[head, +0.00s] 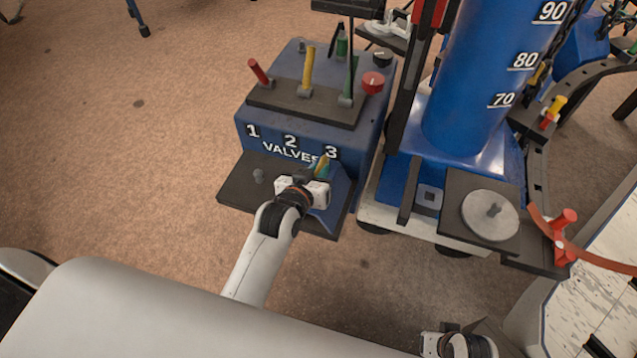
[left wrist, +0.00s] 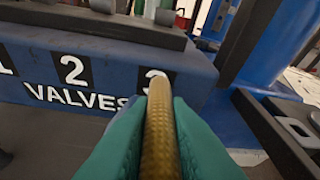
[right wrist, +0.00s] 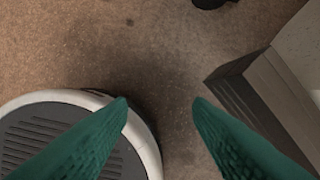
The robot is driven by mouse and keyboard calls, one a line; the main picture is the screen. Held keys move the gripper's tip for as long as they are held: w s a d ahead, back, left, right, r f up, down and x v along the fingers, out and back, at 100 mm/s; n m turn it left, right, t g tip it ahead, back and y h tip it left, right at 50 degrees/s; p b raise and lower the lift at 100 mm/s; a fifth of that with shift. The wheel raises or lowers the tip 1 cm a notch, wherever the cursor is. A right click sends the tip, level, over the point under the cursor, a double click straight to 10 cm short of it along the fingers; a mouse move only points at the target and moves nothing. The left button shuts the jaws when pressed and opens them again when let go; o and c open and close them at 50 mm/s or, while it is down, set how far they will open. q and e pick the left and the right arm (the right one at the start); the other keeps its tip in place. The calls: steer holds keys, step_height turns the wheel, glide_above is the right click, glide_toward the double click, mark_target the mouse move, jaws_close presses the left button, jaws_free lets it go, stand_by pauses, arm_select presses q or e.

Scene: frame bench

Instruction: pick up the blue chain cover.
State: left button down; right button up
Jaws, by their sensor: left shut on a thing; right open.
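A blue sloped piece (head: 338,198), which looks like the blue chain cover, is on the dark shelf (head: 240,190) in front of the valve box. My left gripper (head: 321,170) is over it and hides part of it. In the left wrist view my left gripper (left wrist: 158,115) has its green fingers shut on a ribbed brass-coloured bar (left wrist: 158,135), which looks like the cover's handle. I cannot tell whether the cover touches the shelf. My right gripper (right wrist: 160,102) is open and empty above the floor.
The blue valve box (head: 225,139) with red, yellow and green levers stands right behind the left gripper. A tall blue column (head: 480,90) and a dark plate with a grey disc (head: 490,214) are to the right. Floor at left is clear.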

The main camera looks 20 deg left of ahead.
arm_select(q)
steer(key=shift+r, duration=0.25)
arm_select(e)
steer(key=shift+r, duration=0.1)
arm_select(q)
steer(key=shift+r, duration=0.25)
step_height(320, 180, up, 9)
steer(key=p, duration=0.3)
steer(key=shift+w, duration=0.1)
step_height(320, 180, up, 8)
steer(key=p, duration=0.2)
steer(key=shift+r, duration=0.15)
arm_select(e)
steer(key=s+f, duration=0.4)
steer(key=f, duration=0.3)
steer(key=s+d+f+g, duration=0.1)
steer(key=s+f, duration=0.4)
steer(key=f, duration=0.3)
steer(key=shift+s+d+f, duration=0.15)
steer(key=shift+d, duration=0.05)
